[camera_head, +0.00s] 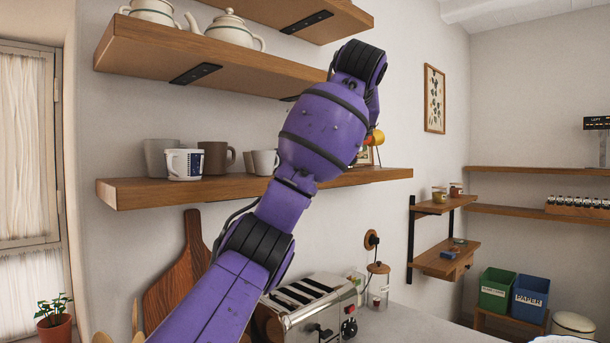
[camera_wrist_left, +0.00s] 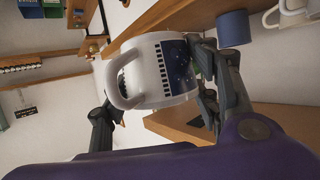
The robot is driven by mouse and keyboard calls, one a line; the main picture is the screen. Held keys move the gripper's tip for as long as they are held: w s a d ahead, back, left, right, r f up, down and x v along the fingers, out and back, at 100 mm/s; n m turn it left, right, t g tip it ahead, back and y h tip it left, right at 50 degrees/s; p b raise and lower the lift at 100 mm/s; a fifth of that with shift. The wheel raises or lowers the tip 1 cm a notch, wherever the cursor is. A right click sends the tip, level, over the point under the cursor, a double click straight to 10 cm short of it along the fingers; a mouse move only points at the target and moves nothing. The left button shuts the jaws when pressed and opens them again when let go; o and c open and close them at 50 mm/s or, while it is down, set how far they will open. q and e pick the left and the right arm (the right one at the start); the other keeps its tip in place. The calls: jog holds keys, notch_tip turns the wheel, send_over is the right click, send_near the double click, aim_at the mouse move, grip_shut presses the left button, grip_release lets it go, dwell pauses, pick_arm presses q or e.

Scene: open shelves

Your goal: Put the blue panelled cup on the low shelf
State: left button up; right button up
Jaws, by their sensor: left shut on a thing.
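My left gripper (camera_wrist_left: 158,78) is shut on a white cup with a dark blue panel (camera_wrist_left: 150,70); its handle faces the camera in the left wrist view. The cup is held in the air, apart from the shelves around it. In the head view my left arm hides this gripper and its cup. The low shelf (camera_head: 125,194), the lowest long one on the left wall, carries a similar white cup with a blue panel (camera_head: 184,164) at its left part. My right gripper is in neither view.
A grey cup (camera_head: 157,153), a brown mug (camera_head: 216,157) and a pale mug (camera_head: 264,161) stand on the low shelf. A blue mug (camera_wrist_left: 233,28) shows near the held cup. The upper shelf (camera_head: 150,60) holds teapots. A toaster (camera_head: 312,302) stands below.

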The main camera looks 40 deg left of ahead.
pick_arm(q)
jog(key=s+a+r, duration=0.3)
jog(key=s+r, duration=0.2)
jog(key=r, duration=0.2)
jog(key=shift+n+y, duration=0.3)
jog(key=w+a+f, duration=0.2)
jog(key=a, duration=0.1)
jog(key=w+a+f, duration=0.2)
jog(key=a+f, duration=0.1)
jog(key=a, duration=0.1)
jog(key=w+a+f, duration=0.2)
jog(key=a+f, duration=0.1)
jog(key=a, duration=0.1)
jog(key=shift+w+a, duration=0.2)
jog(key=shift+w, duration=0.1)
jog(key=shift+w+a+f, duration=0.25)
jog(key=shift+a+f, duration=0.05)
jog(key=shift+f, duration=0.2)
jog(key=shift+w+a+f, duration=0.1)
jog(key=shift+a+f, duration=0.05)
jog(key=shift+f, duration=0.75)
jog(key=shift+a+f, duration=0.15)
jog(key=shift+f, duration=0.75)
jog(key=shift+d+f, duration=0.1)
jog(key=o, duration=1.4)
jog(key=shift+f, duration=0.1)
jog(key=shift+o, duration=0.2)
